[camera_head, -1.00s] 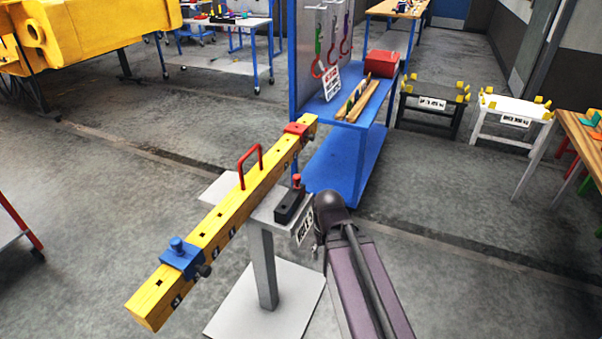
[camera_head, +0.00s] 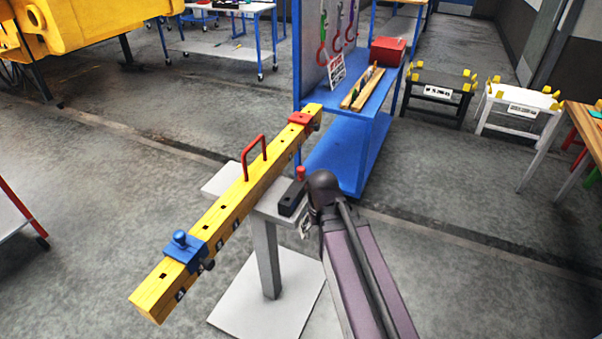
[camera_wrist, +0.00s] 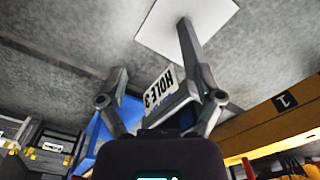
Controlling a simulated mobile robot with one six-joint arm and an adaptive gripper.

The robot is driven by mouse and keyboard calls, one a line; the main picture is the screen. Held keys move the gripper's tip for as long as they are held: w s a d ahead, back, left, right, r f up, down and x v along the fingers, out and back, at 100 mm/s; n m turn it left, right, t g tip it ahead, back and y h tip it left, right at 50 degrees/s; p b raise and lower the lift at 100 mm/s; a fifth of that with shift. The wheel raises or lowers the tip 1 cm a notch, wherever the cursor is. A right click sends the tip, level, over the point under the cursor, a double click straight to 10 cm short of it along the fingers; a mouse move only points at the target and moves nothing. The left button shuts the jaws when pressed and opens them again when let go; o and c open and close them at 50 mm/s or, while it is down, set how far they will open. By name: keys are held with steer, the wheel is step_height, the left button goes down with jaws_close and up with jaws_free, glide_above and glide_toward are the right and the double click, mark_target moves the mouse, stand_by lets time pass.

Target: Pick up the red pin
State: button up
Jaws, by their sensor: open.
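The red pin (camera_head: 301,172) stands upright in a small black block (camera_head: 292,198) on the grey stand (camera_head: 268,260), beside the yellow beam. My arm's end covers the right side of the block in the head view, and my gripper's fingers are hidden there. In the wrist view my gripper (camera_wrist: 157,80) is open, its two fingers spread with nothing visible held between them. A white sign reading HOLE 3 (camera_wrist: 158,88) appears upside down between the fingers. I cannot make out the red pin in the wrist view.
The yellow beam (camera_head: 215,225) lies across the stand, with a red handle (camera_head: 254,155), a blue clamp (camera_head: 185,252) and a red clamp (camera_head: 301,119). A blue cart (camera_head: 345,150) stands close behind my arm's end.

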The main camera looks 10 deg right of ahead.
mark_target(301, 167)
steer(key=w+r+n+p, duration=0.1)
steer(key=w+r+p, duration=0.6)
steer(key=w, duration=0.6)
steer(key=w+r+n+p, duration=0.1)
steer(key=w+r+p, duration=0.5)
steer(key=w, duration=0.8)
steer(key=shift+r+n+p, duration=0.3)
steer(key=shift+r+p, duration=0.1)
steer(key=shift+r, duration=0.35)
steer(key=shift+f, duration=0.15)
step_height(301, 167, down, 8)
steer(key=b, duration=0.8)
steer(key=shift+f+b, duration=0.2)
steer(key=shift+b, duration=0.15)
steer(key=shift+w+f, duration=0.1)
steer(key=shift+f, duration=0.05)
steer(key=shift+w+f+b, duration=0.15)
steer(key=shift+f+b, duration=2.3)
steer(key=shift+b, duration=0.15)
jaws_close()
